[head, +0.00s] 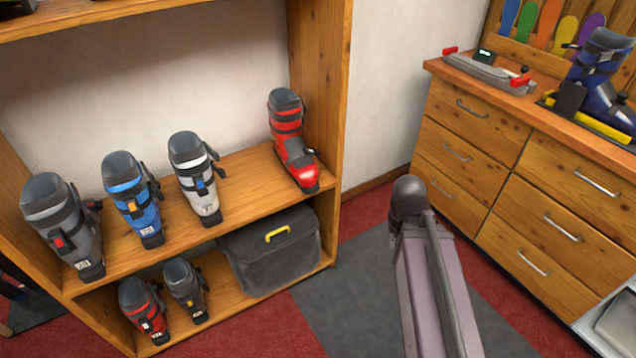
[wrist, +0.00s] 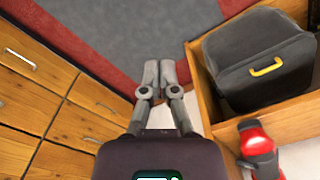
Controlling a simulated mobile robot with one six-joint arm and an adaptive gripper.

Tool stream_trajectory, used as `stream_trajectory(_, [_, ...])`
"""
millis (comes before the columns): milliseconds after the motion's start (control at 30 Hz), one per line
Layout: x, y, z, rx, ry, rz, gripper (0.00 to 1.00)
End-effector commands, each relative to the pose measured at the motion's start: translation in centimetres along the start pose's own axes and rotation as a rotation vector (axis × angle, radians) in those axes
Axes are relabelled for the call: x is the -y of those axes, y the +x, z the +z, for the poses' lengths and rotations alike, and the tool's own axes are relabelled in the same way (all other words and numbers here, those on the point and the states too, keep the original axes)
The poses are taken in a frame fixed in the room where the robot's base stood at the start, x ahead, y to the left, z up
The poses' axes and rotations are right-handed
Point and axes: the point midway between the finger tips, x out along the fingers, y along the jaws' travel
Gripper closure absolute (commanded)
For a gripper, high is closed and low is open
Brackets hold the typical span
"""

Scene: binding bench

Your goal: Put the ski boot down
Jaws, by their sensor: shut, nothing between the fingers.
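A red ski boot (head: 291,140) stands upright at the right end of the upper shelf (head: 245,180). In the head view my arm shows, but the fingers cannot be made out. Also upright on that shelf are a grey boot (head: 62,226), a blue boot (head: 132,199) and a white boot (head: 195,176). A dark blue boot (head: 598,78) is on the bench, in a yellow-and-black fixture.
A small red boot (head: 143,309), a small grey boot (head: 184,289) and a black bin (head: 271,253) with a yellow handle are on the lower shelf. The drawer bench (head: 510,165) stands right, carrying a grey device (head: 490,74) with red ends. Carpet between is clear.

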Motion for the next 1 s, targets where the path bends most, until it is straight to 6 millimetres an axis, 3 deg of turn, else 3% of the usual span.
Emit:
stream_trajectory(267, [0.2, -0.1, -0.5, 0.000, -0.006, 0.000, 1.00])
stream_trajectory(467, [2.0, -0.7, -4.2, 0.000, -0.060, 0.000, 1.00])
stream_trajectory(667, [7.2, -1.9, -11.2, 0.000, -0.183, 0.000, 1.00])
stream_trajectory(800, [11.8, -2.9, -16.4, 0.000, -0.281, 0.000, 1.00])
stream_trajectory(1000, [17.7, -3.8, -21.7, 0.000, -0.396, 0.000, 1.00])
